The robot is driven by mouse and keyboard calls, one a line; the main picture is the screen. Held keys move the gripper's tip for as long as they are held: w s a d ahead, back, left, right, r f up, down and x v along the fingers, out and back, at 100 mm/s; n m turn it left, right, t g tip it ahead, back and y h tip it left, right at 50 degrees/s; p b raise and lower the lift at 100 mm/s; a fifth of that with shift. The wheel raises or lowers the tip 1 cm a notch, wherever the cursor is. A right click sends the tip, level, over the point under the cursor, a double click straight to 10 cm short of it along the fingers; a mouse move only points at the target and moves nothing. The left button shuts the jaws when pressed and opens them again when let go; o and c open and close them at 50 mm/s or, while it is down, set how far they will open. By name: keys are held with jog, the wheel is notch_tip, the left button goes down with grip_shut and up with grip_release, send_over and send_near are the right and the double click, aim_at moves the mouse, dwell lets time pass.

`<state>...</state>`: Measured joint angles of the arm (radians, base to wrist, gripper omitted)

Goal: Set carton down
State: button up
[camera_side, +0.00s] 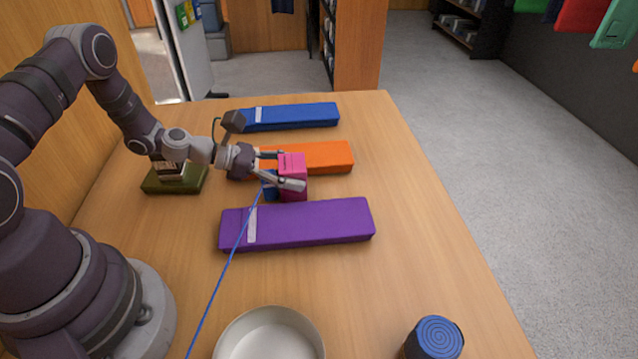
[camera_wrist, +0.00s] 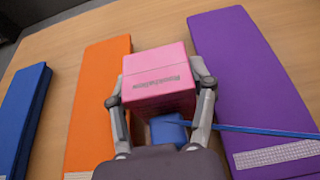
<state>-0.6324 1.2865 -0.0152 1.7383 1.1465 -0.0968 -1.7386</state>
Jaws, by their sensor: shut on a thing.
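The pink carton (camera_side: 293,188) is upright between the orange and purple slabs in the side view. It also shows in the wrist view (camera_wrist: 158,72), with dark print on one face. My gripper (camera_side: 284,170) is shut on the carton, a finger on each side; both fingers also show in the wrist view (camera_wrist: 161,92). I cannot tell whether the carton's underside touches the table. A small blue object (camera_side: 269,184) is beside the carton on the gripper's side, and a blue cord (camera_side: 228,262) runs from it toward the front. It also shows in the wrist view (camera_wrist: 167,131).
The purple slab (camera_side: 308,224), orange slab (camera_side: 325,158) and blue slab (camera_side: 300,116) lie on the wooden table (camera_side: 420,240). A green block (camera_side: 175,182) with small boxes is at left. A white bowl (camera_side: 270,337) and blue roll (camera_side: 435,340) are in front. The table's right side is clear.

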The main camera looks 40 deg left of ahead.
aim_at(291, 162)
jog(key=shift+r, duration=0.15)
notch_tip(291, 162, up, 9)
jog(key=shift+r, duration=0.1)
jog(key=a+f+n+t+y, duration=0.2)
jog(key=a+n+t+y, duration=0.2)
jog(key=a+n+y, duration=1.15)
jog(key=s+a+r+n+g+y, duration=0.15)
jog(key=s+a, duration=0.35)
jog(key=a, duration=0.5)
jog(key=s+a+r+n+g+y, duration=0.15)
jog(key=s+a, duration=0.35)
jog(key=a, duration=0.5)
jog(key=shift+m+g+y, duration=0.25)
jog(key=shift+g, duration=0.35)
notch_tip(291, 162, down, 10)
jog(key=shift+d+r, duration=0.1)
jog(key=shift+f, duration=0.2)
